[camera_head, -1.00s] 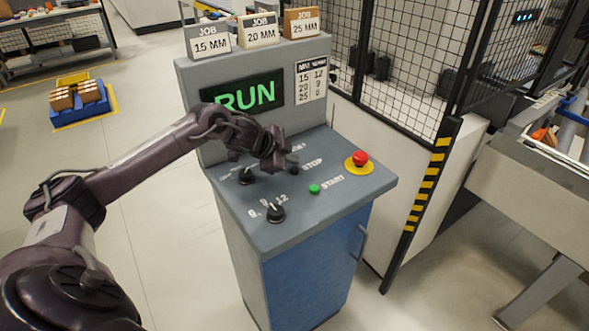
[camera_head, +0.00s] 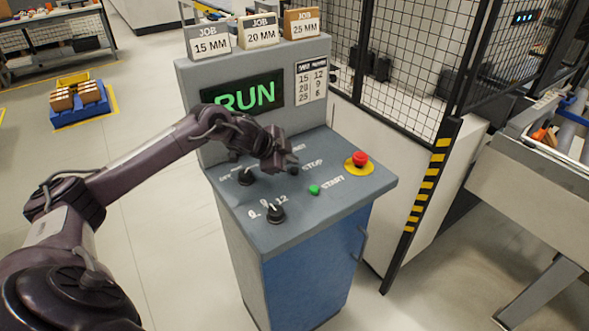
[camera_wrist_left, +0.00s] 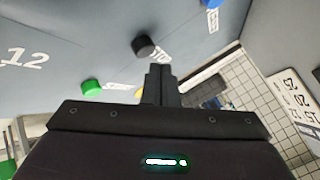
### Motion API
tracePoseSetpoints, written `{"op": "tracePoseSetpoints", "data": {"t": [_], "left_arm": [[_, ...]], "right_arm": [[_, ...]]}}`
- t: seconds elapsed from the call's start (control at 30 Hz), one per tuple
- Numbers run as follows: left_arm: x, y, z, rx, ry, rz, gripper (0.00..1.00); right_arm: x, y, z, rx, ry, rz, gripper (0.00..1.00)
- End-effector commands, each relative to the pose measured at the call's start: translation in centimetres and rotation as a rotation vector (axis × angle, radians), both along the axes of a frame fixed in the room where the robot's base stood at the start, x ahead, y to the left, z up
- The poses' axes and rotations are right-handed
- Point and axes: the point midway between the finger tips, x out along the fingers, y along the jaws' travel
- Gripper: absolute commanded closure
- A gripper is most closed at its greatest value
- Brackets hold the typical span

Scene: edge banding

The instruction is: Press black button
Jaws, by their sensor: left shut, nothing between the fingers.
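The black button (camera_wrist_left: 143,46) with the STOP label stands on the sloped grey panel in the left wrist view. In the head view my left gripper mostly hides it, beside the STOP lettering. My left gripper (camera_wrist_left: 160,70) is shut and empty. Its fingertips show just below and right of the black button in the wrist view; I cannot tell whether they touch it. In the head view the left gripper (camera_head: 287,160) hangs over the middle of the panel. My right gripper is not in view.
The green START button (camera_head: 314,189) and the red emergency stop (camera_head: 360,158) on its yellow base sit right of the gripper. A black selector knob (camera_head: 276,213) is nearer the front. The RUN screen (camera_head: 246,95) stands behind. A mesh fence (camera_head: 400,70) is at the right.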

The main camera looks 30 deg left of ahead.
Motion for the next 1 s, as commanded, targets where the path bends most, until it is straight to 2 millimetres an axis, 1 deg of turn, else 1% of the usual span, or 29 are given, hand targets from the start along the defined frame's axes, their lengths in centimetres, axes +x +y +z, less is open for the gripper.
{"op": "tracePoseSetpoints", "data": {"t": [0.53, 0.8, 1.0], "left_arm": [[0.00, 0.00, -0.02, 0.000, 0.000, 0.000, 1.00], [0.00, -0.01, -0.79, -0.001, 0.000, 0.001, 1.00], [0.00, 0.00, -0.81, 0.000, -0.001, 0.001, 1.00]], "right_arm": [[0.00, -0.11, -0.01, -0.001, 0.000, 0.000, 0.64], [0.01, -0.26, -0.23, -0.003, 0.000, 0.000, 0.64], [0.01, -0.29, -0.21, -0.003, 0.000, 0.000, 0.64]]}}
